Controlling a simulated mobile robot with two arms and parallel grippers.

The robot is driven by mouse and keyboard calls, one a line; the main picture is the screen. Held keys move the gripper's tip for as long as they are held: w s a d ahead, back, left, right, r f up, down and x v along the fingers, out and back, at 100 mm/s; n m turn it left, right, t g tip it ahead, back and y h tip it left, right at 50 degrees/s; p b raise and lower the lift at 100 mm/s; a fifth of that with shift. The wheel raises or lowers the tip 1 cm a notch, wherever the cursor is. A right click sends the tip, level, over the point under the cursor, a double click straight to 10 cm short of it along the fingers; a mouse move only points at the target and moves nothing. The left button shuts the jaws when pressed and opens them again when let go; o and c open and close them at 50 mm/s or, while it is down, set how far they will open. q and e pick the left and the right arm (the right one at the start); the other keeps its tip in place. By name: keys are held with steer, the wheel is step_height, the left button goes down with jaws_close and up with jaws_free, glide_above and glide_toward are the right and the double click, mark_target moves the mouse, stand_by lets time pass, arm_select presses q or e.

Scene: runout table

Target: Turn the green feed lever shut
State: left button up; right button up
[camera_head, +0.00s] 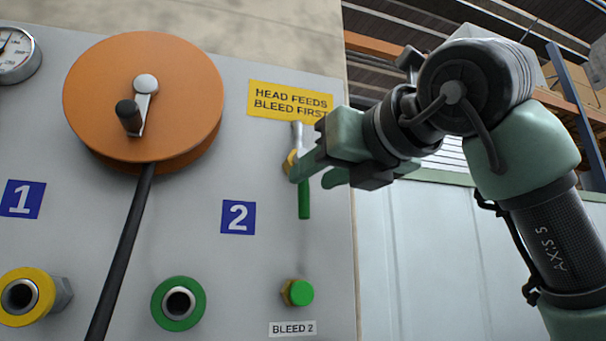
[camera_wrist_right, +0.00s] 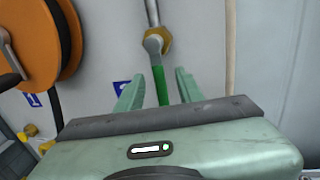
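The green feed lever (camera_head: 304,204) hangs straight down from a brass valve (camera_head: 289,163) on the grey panel, below a pale metal pipe. My right gripper (camera_head: 311,177) is in front of the valve and hides part of the lever's upper end. In the right wrist view the lever (camera_wrist_right: 161,87) shows between the two spread fingers of my right gripper (camera_wrist_right: 160,80), with a gap on each side. The brass nut (camera_wrist_right: 157,42) shows just beyond the fingertips. The right gripper is open and holds nothing. My left gripper is not in view.
An orange hose reel (camera_head: 185,100) with a crank and black hose is on the panel's left. A yellow sign (camera_head: 290,100) is above.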

mark_target(306, 181)
steer(key=p+x, duration=0.1)
steer(key=x, duration=0.3)
steer(key=shift+w+a, duration=0.1)
steer(key=shift+a, duration=0.05)
jaws_close()
stand_by(1.3)
